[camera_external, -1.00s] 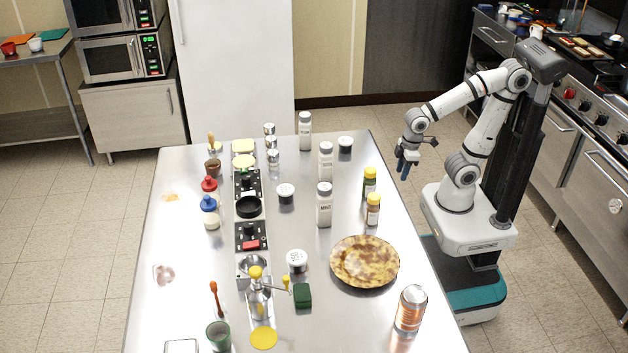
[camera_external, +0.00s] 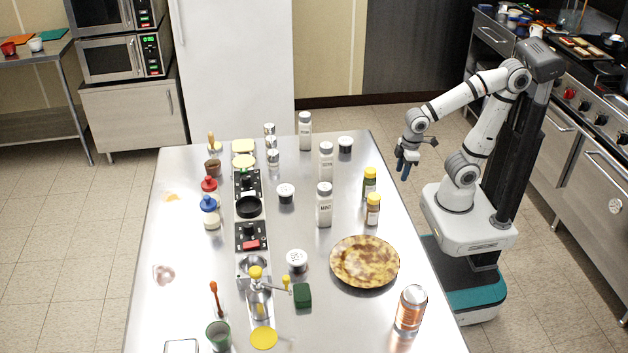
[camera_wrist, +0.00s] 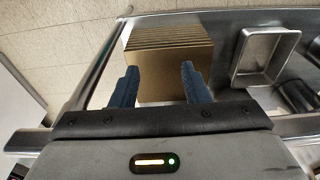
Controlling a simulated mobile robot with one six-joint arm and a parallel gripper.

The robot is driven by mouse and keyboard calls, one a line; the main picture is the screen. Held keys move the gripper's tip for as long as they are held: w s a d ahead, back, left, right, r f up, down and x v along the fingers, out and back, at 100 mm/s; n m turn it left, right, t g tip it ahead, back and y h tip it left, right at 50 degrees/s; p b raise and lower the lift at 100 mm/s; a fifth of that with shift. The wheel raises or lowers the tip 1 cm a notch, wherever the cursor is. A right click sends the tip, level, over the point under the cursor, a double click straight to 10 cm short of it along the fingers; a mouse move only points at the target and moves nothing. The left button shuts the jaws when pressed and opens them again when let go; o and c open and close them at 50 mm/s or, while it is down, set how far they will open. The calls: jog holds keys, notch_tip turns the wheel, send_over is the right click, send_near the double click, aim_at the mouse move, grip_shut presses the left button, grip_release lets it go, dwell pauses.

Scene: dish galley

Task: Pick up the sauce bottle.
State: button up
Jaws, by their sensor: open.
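Two squeeze bottles stand upright on the steel table (camera_external: 330,310), left of centre: a red-capped bottle (camera_external: 209,189) and, just in front of it, a blue-capped bottle (camera_external: 210,213). Which one is the sauce bottle I cannot tell. On the table's right side stand a green bottle with a yellow cap (camera_external: 369,184) and a brown one with a yellow cap (camera_external: 373,209). My gripper (camera_external: 404,168) is beyond the table's right edge, pointing down, apart from all of them. In the wrist view its two fingers (camera_wrist: 160,90) are spread and empty; no bottle shows there.
White shakers (camera_external: 324,205), a mottled plate (camera_external: 364,262) and a can (camera_external: 411,310) stand on the table's right half. The wrist view shows a brown stack (camera_wrist: 175,65) and a metal pan (camera_wrist: 264,56) below my gripper.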

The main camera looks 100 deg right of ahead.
jog(key=o, duration=0.5)
